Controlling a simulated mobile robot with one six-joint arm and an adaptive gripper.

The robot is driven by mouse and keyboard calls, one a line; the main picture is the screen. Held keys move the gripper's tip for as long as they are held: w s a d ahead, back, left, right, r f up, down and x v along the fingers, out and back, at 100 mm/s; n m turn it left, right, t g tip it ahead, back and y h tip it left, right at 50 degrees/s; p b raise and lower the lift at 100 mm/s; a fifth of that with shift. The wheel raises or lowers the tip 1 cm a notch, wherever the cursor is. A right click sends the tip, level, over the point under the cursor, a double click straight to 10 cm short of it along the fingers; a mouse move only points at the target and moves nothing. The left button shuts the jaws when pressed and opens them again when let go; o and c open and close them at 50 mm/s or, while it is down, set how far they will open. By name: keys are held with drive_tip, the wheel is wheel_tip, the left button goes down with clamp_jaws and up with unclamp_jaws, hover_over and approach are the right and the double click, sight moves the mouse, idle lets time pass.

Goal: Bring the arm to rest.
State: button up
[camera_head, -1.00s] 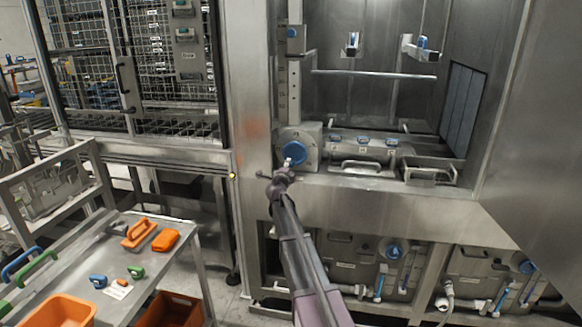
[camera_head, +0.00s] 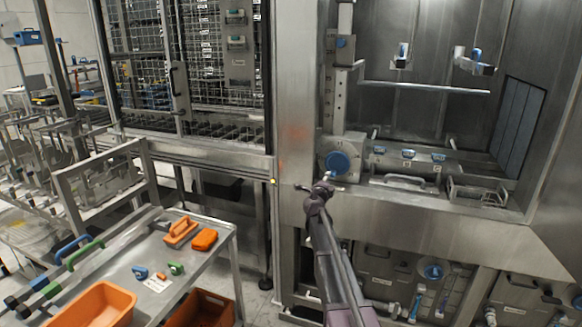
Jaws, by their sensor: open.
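My arm (camera_head: 335,262) reaches up from the bottom edge toward the washer. My gripper (camera_head: 322,184) is at its far end, small in the picture, open, with nothing seen in it. It shows just below and left of a round blue knob (camera_head: 338,163) on the washer's steel front. I cannot tell whether it touches the knob or the panel behind it.
The steel washer chamber (camera_head: 420,110) is open at the right, with a rail (camera_head: 425,88) inside. At lower left stands a steel cart (camera_head: 205,262) with orange tools (camera_head: 204,239) and an orange bin (camera_head: 97,306). A mesh cage door (camera_head: 205,70) is behind.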

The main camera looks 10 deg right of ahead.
drive_tip(key=s+a+r+n+t+y+p, duration=0.1)
drive_tip(key=s+a+n+y+p, duration=0.1)
drive_tip(key=a+n+y, duration=0.3)
drive_tip(key=s+a+r+n+t+y+p, duration=0.1)
drive_tip(key=a+r+n+t+y, duration=0.1)
drive_tip(key=a+n+y, duration=0.4)
drive_tip(key=s+a+f+n+g+y+p, duration=0.3)
drive_tip(key=s+a+f+n+g+y, duration=0.15)
drive_tip(key=s+a+n, duration=0.6)
drive_tip(key=s+f+n+g+h+p, duration=0.1)
drive_tip(key=s+g, duration=0.5)
drive_tip(key=s, duration=0.8)
drive_tip(key=s+f+n+g+h+p, duration=0.2)
drive_tip(key=s+f+g+h+p, duration=0.2)
drive_tip(key=s, duration=1)
drive_tip(key=f+g, duration=0.1)
drive_tip(key=g, duration=0.2)
drive_tip(key=shift+d, duration=0.25)
drive_tip(key=shift+o, duration=0.2)
drive_tip(key=shift+w+g+h, duration=0.1)
drive_tip(key=shift+g+h, duration=0.15)
